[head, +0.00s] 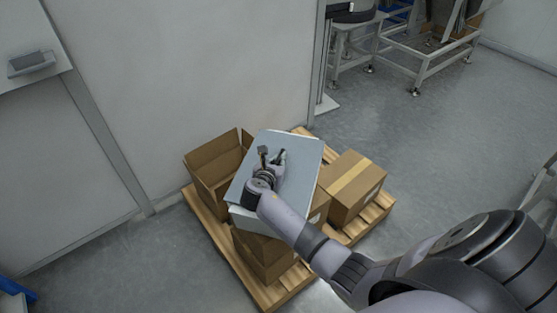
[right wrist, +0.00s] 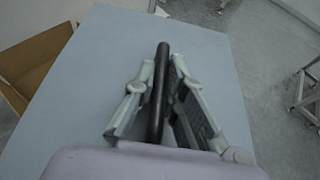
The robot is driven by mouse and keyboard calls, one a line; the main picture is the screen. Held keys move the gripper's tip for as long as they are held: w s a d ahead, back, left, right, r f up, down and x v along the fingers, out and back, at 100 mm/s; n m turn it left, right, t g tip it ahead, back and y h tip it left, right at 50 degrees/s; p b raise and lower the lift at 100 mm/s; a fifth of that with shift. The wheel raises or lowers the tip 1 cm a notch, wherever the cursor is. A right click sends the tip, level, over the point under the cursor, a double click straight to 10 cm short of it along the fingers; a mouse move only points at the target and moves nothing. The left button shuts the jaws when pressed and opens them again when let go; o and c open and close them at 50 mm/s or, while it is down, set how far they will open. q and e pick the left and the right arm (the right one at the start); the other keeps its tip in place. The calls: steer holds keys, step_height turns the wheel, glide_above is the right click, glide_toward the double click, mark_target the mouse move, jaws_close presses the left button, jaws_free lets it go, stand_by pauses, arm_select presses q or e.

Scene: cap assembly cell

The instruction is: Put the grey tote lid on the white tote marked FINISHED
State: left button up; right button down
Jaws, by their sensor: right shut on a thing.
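The grey tote lid (head: 300,153) is a flat, pale blue-grey panel above the boxes on the pallet in the head view. It fills much of the right wrist view (right wrist: 100,60), with a dark bar handle (right wrist: 160,85) standing up from it. My right gripper (head: 271,158) is shut on this handle, with one finger on each side in the right wrist view (right wrist: 161,78). A white side, apparently the white tote (head: 262,222), shows under the lid's near edge. I cannot tell whether the lid touches it. No FINISHED marking is readable. My left gripper is not in view.
A wooden pallet (head: 276,293) carries an open cardboard box (head: 211,178) at left, a taped closed box (head: 352,187) at right and another box (head: 263,257) in front. A pale wall (head: 190,80) stands close behind.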

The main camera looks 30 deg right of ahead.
steer(key=shift+f, duration=0.15)
steer(key=c, duration=1.6)
jaws_free()
steer(key=shift+a, duration=0.15)
steer(key=v, duration=1.1)
steer(key=shift+s+a, duration=0.3)
